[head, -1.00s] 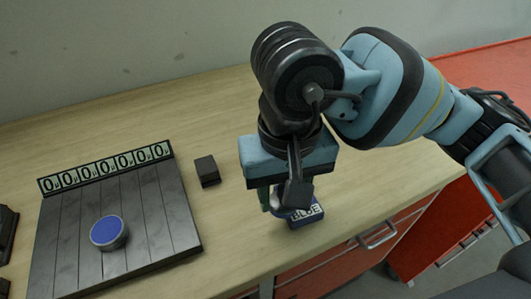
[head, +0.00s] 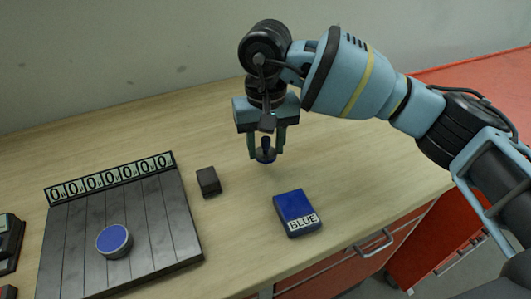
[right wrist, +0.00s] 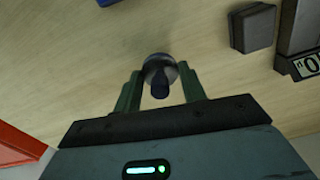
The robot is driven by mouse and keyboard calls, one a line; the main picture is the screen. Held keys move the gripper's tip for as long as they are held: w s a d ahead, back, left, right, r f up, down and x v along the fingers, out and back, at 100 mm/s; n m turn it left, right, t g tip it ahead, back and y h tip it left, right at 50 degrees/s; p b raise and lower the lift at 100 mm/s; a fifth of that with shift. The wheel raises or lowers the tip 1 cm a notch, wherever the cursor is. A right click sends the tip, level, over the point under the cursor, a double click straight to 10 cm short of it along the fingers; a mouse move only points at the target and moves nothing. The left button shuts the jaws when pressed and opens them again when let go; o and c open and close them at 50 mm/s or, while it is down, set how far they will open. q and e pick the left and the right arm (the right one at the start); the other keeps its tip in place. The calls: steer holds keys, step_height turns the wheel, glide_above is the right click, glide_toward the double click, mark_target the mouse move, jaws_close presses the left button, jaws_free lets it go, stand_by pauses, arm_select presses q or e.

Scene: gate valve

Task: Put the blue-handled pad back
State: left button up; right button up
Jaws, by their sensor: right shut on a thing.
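My right gripper (head: 265,156) is shut on the blue-handled pad (head: 265,150), a small dark round piece with a short dark blue handle. It holds the pad over the bare table, behind and left of the block marked BLUE. In the right wrist view the pad (right wrist: 160,72) sits between the fingers of the gripper (right wrist: 161,85). The blue-topped block marked BLUE (head: 296,208) lies near the table's front edge, apart from the gripper. My left gripper is not in view.
A dark slatted board (head: 170,215) with a row of number tiles (head: 112,178) lies at the left. A round tin with a blue top (head: 114,240) stands on it. A small dark block (head: 208,181) sits between board and gripper. The table (head: 370,170) is clear at the right.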

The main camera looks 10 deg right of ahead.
mark_target(265, 156)
steer(key=shift+w, duration=0.2)
steer(key=shift+w+f, duration=0.1)
steer(key=shift+f, duration=0.2)
steer(key=shift+f+p, duration=0.3)
steer(key=shift+f, duration=1.15)
steer(key=shift+f, duration=0.15)
steer(key=o, duration=0.9)
step_height(265, 156, up, 12)
steer(key=shift+r, duration=0.15)
